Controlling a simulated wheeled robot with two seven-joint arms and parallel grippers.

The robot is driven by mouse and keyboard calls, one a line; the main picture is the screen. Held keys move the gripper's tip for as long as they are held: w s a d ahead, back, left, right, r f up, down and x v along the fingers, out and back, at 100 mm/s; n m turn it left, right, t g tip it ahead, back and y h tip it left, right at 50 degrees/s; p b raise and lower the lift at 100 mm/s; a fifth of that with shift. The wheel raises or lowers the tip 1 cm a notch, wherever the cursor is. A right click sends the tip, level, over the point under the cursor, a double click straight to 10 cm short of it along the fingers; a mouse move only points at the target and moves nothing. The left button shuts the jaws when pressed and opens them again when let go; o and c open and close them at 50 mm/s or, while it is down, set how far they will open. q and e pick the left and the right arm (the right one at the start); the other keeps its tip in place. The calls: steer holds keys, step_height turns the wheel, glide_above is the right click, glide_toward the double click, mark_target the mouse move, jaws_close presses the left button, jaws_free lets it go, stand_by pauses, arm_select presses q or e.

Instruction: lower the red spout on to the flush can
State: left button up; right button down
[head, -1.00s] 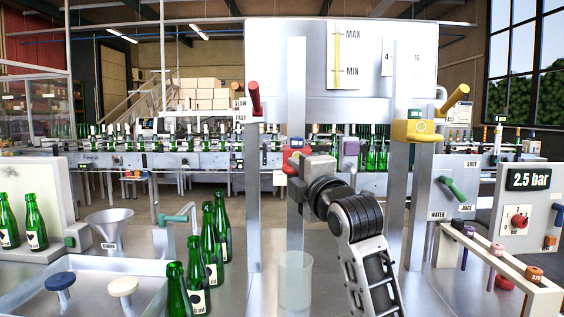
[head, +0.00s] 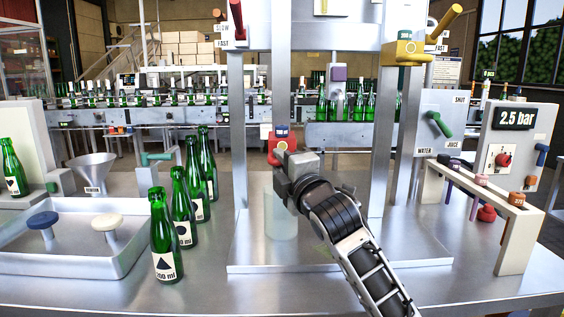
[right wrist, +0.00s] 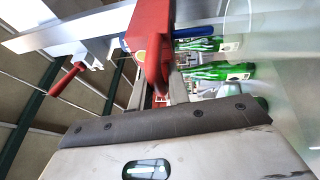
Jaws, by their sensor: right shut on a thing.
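The red spout (head: 270,148) sits on the upright metal post in the middle of the head view. My right gripper (head: 286,160) is shut on it from the front and hides part of it. The flush can (head: 281,222), a pale translucent cylinder, stands upright on the metal base directly below. The spout is close above the can's rim; my gripper covers part of that area, so I cannot tell whether they touch. In the right wrist view the red spout (right wrist: 150,45) is large between the jaws. My left gripper is not in view.
Several green bottles (head: 181,205) stand left of the can, near a tray (head: 75,262) with blue and cream knobs. Yellow (head: 408,48) and red (head: 237,18) handles are higher on the frame. The base plate's front is clear.

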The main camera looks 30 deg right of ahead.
steer(key=shift+a+f, duration=0.1)
steer(key=shift+f, duration=0.2)
steer(key=c, duration=1.4)
jaws_free()
steer(key=shift+c, duration=0.2)
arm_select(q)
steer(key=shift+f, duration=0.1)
arm_select(e)
steer(key=shift+r, duration=0.1)
